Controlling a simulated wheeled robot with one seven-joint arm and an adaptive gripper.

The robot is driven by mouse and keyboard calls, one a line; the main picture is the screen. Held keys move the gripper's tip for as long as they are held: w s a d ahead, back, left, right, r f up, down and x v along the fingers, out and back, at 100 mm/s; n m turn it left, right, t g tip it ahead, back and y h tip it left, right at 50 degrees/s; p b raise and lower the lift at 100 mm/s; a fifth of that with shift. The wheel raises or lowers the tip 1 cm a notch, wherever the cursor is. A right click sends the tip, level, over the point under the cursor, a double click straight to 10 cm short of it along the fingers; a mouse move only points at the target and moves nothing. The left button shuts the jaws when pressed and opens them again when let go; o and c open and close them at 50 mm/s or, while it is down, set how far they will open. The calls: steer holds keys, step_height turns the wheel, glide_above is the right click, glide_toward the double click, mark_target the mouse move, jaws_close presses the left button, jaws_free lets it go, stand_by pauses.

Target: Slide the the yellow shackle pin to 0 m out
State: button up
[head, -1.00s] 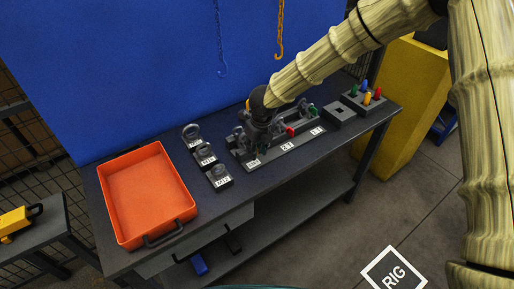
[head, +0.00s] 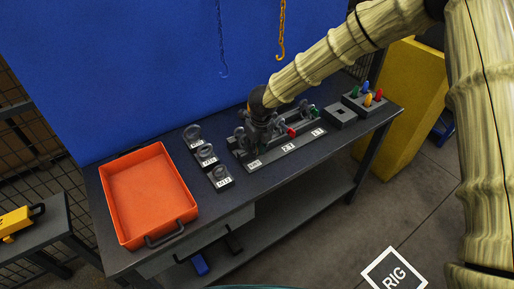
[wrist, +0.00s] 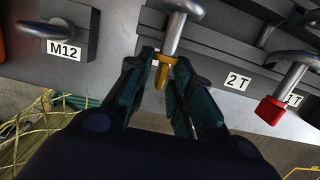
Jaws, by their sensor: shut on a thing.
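The yellow shackle pin (wrist: 161,74) shows in the wrist view, with its yellow head between my fingertips. A grey metal shackle (wrist: 177,30) stands just beyond the head. My gripper (wrist: 167,62) is shut on the pin's yellow head. In the head view my gripper (head: 262,128) is over the left end of the fixture rail (head: 285,150) and hides the yellow pin. How far the pin sticks out is hard to tell. A red-headed pin (wrist: 271,110) sits to the right in the wrist view, by the 1T label.
Several eye bolts on labelled blocks (head: 221,184) stand left of the rail. An orange tray (head: 150,192) is further left on the table. A block with coloured pegs (head: 372,104) and a block with a square hole (head: 340,117) are at the right. Hooks hang behind.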

steer(key=shift+w+a+p, duration=0.35)
steer(key=shift+w+a, duration=0.15)
steer(key=shift+w, duration=0.15)
steer(key=shift+w+a+p, duration=0.3)
steer(key=shift+w+a, duration=0.15)
steer(key=shift+w, duration=0.2)
stand_by(0.8)
steer(key=o, duration=0.6)
steer(key=shift+c, duration=0.2)
steer(key=shift+r, duration=0.1)
steer(key=shift+s+d+r+p, duration=0.2)
steer(key=shift+r+p, duration=0.65)
steer(key=shift+r, duration=0.3)
steer(key=shift+s+d+r+p, duration=0.1)
steer(key=shift+s+r+p, duration=0.05)
steer(key=shift+r+p, duration=0.85)
steer(key=shift+s+d+r+p, duration=0.1)
steer(key=shift+s+r+p, duration=0.1)
steer(key=shift+r+p, duration=0.8)
steer(key=shift+r+b, duration=0.2)
steer(key=shift+b, duration=0.1)
